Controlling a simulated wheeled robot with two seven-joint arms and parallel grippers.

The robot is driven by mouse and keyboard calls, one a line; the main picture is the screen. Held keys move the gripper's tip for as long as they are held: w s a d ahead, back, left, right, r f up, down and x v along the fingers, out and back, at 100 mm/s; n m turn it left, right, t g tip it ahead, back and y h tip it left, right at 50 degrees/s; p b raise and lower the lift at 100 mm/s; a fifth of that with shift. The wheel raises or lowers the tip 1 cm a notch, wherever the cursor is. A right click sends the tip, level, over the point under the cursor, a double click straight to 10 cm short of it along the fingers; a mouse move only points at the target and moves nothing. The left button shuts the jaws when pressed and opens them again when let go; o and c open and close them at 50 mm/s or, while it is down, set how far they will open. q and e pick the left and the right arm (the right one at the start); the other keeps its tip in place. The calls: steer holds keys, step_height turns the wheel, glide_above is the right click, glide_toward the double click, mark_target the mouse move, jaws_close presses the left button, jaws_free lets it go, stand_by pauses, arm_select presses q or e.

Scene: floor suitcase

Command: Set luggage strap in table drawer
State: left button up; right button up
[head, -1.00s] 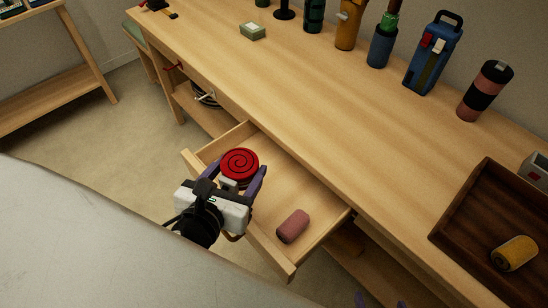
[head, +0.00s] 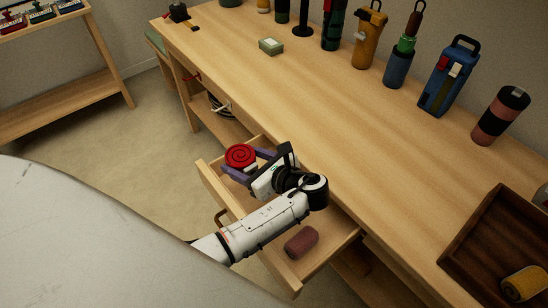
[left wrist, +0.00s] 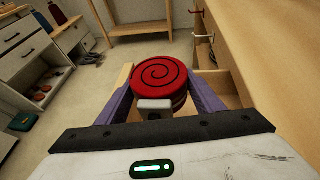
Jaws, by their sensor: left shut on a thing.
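The luggage strap is a rolled red coil with a dark spiral and a pale buckle (head: 241,156). It also shows in the left wrist view (left wrist: 162,76), between the two purple fingers. My left gripper (head: 250,161) is shut on the strap, over the left part of the open table drawer (head: 283,277). Whether the strap touches the drawer floor cannot be told. The drawer is pulled out from the wooden table (head: 330,110). My forearm crosses over the drawer and hides part of it. My right gripper is not in view.
A dull pink roll (head: 301,243) lies in the drawer's right part. A dark wooden tray (head: 478,235) with a yellow roll (head: 524,283) is on the table. Several bottles, including a blue one (head: 448,78), line the back.

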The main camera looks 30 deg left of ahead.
arm_select(q)
step_height(320, 180, down, 5)
steer(key=shift+b, duration=0.7)
step_height(320, 180, down, 4)
steer(key=shift+r+b, duration=0.1)
steer(key=shift+b, duration=0.7)
steer(key=shift+f, duration=0.45)
steer(key=o, duration=0.9)
steer(key=shift+c, duration=0.2)
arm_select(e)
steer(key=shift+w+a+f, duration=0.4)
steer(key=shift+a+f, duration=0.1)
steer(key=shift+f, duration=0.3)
